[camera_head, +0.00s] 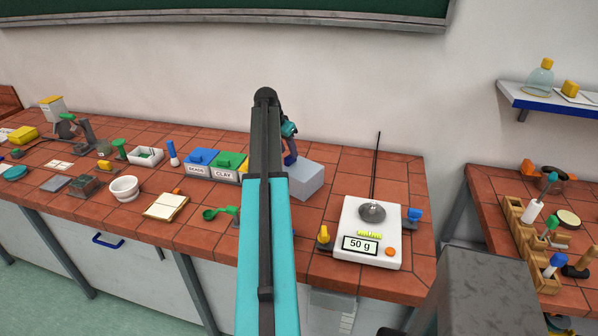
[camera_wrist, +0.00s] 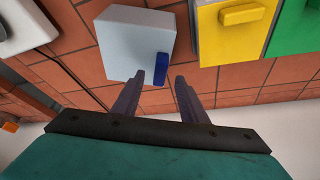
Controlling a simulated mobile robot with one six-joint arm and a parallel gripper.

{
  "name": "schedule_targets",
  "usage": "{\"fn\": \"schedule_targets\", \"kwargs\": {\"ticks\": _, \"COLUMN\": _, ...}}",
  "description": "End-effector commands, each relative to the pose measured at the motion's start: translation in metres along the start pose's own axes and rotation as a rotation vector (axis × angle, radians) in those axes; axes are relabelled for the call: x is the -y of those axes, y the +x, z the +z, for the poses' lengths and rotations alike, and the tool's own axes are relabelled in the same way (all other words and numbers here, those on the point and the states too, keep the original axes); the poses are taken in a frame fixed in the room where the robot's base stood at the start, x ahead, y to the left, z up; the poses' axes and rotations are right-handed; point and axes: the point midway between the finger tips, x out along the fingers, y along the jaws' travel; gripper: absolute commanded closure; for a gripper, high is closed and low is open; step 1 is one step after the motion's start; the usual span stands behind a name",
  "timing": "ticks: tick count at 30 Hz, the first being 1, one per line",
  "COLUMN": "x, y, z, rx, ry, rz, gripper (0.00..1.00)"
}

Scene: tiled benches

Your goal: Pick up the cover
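The light grey box-shaped cover (camera_wrist: 130,42) with a blue upright handle (camera_wrist: 161,68) shows in the wrist view, at the upper middle. The cover also stands on the tiled bench in the head view (camera_head: 306,180), partly hidden behind my arm. My gripper (camera_wrist: 159,79) is open, its two fingers apart, with the blue handle in line with the gap between the fingertips. I cannot tell whether the fingertips are level with the handle. In the head view my gripper (camera_head: 290,158) is at the cover's far left, mostly hidden by my arm.
A yellow lidded box (camera_wrist: 222,35) and a green one (camera_wrist: 295,30) stand close beside the cover. The blue box labelled BEADS (camera_head: 200,163) and the green CLAY box (camera_head: 227,167) are left of my arm. A white scale (camera_head: 352,222) reading 50 g stands to the right.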

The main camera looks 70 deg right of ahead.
Motion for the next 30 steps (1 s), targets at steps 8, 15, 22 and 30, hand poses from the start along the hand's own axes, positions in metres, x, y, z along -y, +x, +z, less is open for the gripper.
{"fn": "schedule_targets", "kwargs": {"ticks": 8, "x": 0.0, "y": 0.024, "z": 0.001, "rx": 0.002, "ry": 0.0, "rz": 0.001, "gripper": 0.61}}
{"fn": "schedule_targets", "kwargs": {"ticks": 15, "x": -0.001, "y": 0.032, "z": 0.001, "rx": 0.0, "ry": 0.001, "rz": 0.0, "gripper": 0.61}}
{"fn": "schedule_targets", "kwargs": {"ticks": 22, "x": -0.001, "y": 0.032, "z": 0.001, "rx": 0.0, "ry": 0.001, "rz": 0.0, "gripper": 0.61}}
{"fn": "schedule_targets", "kwargs": {"ticks": 30, "x": -0.001, "y": 0.032, "z": 0.001, "rx": 0.0, "ry": 0.002, "rz": 0.001, "gripper": 0.64}}
